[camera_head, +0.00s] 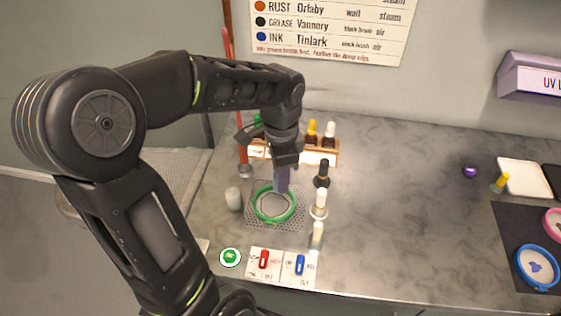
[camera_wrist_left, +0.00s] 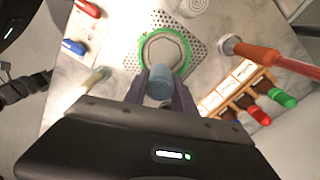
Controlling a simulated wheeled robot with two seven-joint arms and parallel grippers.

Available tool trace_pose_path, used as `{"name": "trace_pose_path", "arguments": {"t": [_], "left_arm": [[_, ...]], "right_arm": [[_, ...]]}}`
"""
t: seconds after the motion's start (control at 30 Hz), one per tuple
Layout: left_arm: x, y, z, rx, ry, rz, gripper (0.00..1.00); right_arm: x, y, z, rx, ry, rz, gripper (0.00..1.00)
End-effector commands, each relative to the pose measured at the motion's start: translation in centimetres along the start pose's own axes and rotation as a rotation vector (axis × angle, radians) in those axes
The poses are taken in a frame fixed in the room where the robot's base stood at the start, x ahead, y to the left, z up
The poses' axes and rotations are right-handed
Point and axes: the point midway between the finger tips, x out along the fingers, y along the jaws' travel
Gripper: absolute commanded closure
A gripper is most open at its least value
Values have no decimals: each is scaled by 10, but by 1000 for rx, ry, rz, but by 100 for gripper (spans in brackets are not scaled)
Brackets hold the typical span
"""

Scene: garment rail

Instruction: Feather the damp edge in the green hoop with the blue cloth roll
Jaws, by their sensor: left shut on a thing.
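The green hoop (camera_head: 274,202) lies on a perforated metal plate (camera_head: 297,226) on the counter. It also shows in the left wrist view (camera_wrist_left: 187,62), with pale cloth inside it. My left gripper (camera_head: 282,184) points down at the hoop's back edge in the head view. In the left wrist view it (camera_wrist_left: 161,90) is shut on the blue cloth roll (camera_wrist_left: 160,80), whose end overlaps the near part of the hoop. I cannot tell whether the roll touches the cloth. Any damp edge is too small to make out. My right gripper is not in view.
A wooden rack (camera_head: 325,154) with several bottles stands behind the plate. A dark bottle (camera_head: 321,174) and white-topped bottles (camera_head: 319,204) stand close to the right. A grey cylinder (camera_head: 233,198) stands left. Red (camera_head: 264,259) and blue (camera_head: 299,264) switches lie in front.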

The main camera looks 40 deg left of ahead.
Motion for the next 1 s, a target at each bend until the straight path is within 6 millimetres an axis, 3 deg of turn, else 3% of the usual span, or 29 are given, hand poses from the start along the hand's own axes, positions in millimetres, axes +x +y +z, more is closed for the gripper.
{"name": "trace_pose_path", "arguments": {"t": [0.37, 1.0], "left_arm": [[5, 0, 0, -1, 0, 0, 100], [58, 0, 0, -2, 0, 0, 100]], "right_arm": [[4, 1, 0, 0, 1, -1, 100], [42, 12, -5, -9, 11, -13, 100]]}}
